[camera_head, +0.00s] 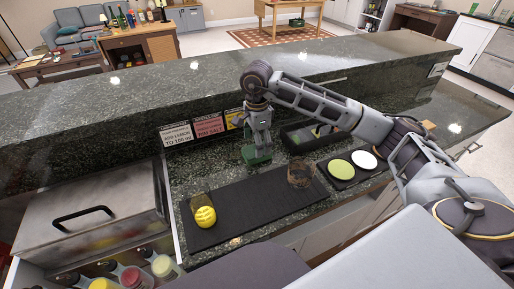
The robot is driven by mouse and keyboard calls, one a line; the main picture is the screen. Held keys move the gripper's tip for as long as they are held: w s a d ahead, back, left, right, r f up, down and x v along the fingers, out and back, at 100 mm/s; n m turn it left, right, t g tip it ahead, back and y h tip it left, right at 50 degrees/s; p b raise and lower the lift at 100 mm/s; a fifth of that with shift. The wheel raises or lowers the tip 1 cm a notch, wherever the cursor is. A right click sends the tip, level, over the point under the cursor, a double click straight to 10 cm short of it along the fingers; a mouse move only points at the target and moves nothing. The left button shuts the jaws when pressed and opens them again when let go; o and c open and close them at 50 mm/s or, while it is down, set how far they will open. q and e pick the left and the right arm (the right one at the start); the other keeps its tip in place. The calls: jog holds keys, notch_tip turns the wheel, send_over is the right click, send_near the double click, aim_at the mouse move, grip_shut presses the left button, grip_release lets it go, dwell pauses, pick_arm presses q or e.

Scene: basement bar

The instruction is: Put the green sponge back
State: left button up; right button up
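The green sponge (257,156) is a dark green block at the back of the granite counter, beyond the black mat (240,208). My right gripper (258,143) points down from above with its fingers at the sponge's top. The frame does not show clearly whether the fingers are shut on it or whether it rests on the counter. A black open caddy (319,142) stands to the right of the sponge with a few small items in it, hard to make out. My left gripper is not in view.
A yellow lemon (205,217) and a glass (300,174) are on the mat. A black tray (343,184) holds green and white discs. Sign cards (209,126) stand along the raised ledge behind. A steel lidded box (86,213) and several bottles (163,266) are at the left.

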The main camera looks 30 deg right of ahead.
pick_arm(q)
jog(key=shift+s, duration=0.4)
pick_arm(e)
notch_tip(320, 180, up, 8)
jog(key=shift+r, duration=0.2)
